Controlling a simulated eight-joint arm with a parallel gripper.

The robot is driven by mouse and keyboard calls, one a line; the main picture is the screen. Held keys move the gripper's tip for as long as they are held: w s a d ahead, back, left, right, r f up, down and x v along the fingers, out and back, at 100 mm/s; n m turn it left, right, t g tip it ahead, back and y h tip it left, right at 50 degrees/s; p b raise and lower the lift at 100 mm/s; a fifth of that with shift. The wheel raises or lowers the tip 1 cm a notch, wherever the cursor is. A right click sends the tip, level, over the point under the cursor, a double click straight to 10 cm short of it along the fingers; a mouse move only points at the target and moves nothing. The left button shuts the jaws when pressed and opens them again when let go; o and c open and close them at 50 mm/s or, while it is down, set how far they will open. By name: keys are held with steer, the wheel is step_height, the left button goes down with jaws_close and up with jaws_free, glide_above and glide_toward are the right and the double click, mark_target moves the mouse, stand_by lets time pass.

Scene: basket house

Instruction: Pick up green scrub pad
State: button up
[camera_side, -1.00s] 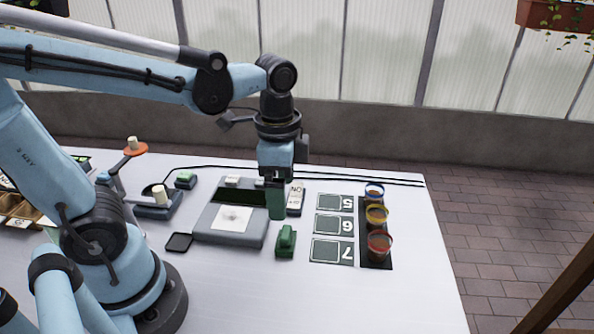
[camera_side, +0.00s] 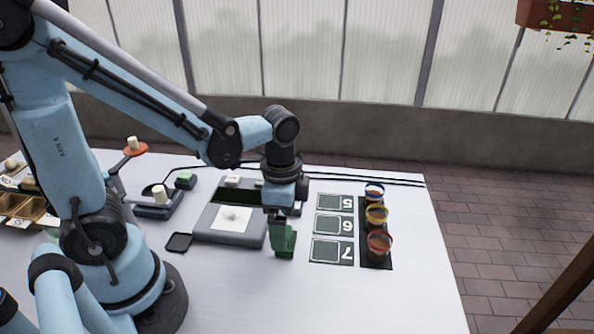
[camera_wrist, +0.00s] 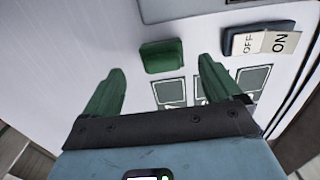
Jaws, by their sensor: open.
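The green scrub pad (camera_side: 287,247) lies on the white table in front of the grey device, left of the numbered cards. In the wrist view it shows as a dark green block (camera_wrist: 161,54) near the tips of the fingers. My gripper (camera_side: 279,232) points down close above the pad and partly hides it in the side view. In the wrist view my gripper (camera_wrist: 161,68) is open, with its two green fingers apart and the pad seen between and beyond their tips. Whether a finger touches the pad cannot be told.
The grey device (camera_side: 258,239) stands just behind and left of the pad. An on/off switch box (camera_wrist: 240,38) shows in the wrist view. Numbered cards (camera_side: 332,251) and three coloured cups (camera_side: 379,243) stand at right. The table in front is clear.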

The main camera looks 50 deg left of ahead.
steer(key=shift+w+f, duration=0.15)
steer(key=shift+f, duration=2)
steer(key=c, duration=1.2)
steer(key=shift+r, duration=0.15)
steer(key=shift+r, duration=0.45)
steer(key=r, duration=0.3)
steer(key=shift+s+d+r, duration=0.15)
steer(key=shift+s, duration=0.05)
steer(key=s+d+r, duration=0.2)
steer(key=d, duration=0.1)
steer(key=s+d+r, duration=0.2)
steer(key=d, duration=0.1)
steer(key=s+d+r, duration=0.2)
steer(key=d, duration=0.1)
steer(key=shift+s+r, duration=0.25)
steer(key=shift+s, duration=0.05)
